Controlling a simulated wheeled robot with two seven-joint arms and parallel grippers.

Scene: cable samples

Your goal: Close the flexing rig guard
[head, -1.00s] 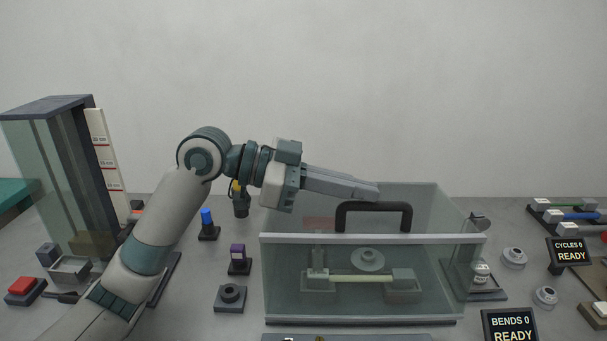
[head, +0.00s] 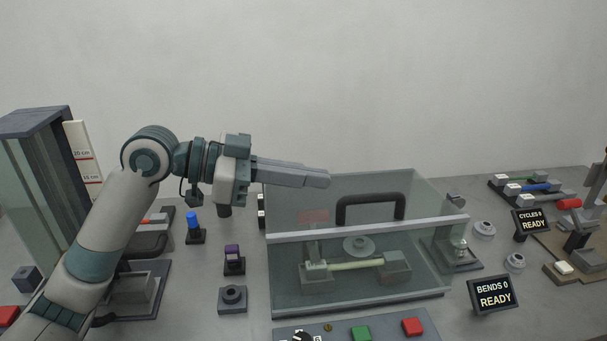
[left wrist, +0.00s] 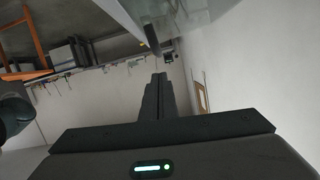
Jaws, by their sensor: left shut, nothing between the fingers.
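The flexing rig guard (head: 300,262) is a clear box with a pale bar (head: 360,229) along its upper front edge. It stands down around the flexing rig, and a black handle (head: 371,199) rises at its top. Through the clear wall I see a pale green cable sample (head: 355,265) between two grey blocks. My left gripper (head: 328,178) is shut and empty, up and to the left of the handle and apart from it in the picture. Its shut fingers also show in the left wrist view (left wrist: 157,95). My right gripper is out of view.
A control panel (head: 385,330) with green and red buttons lies in front of the guard. A "BENDS 0 READY" display (head: 494,294) stands to its right. Small stands with a blue piece (head: 193,221) and a purple piece (head: 233,255) are on the left. A tall clear case (head: 30,160) stands far left.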

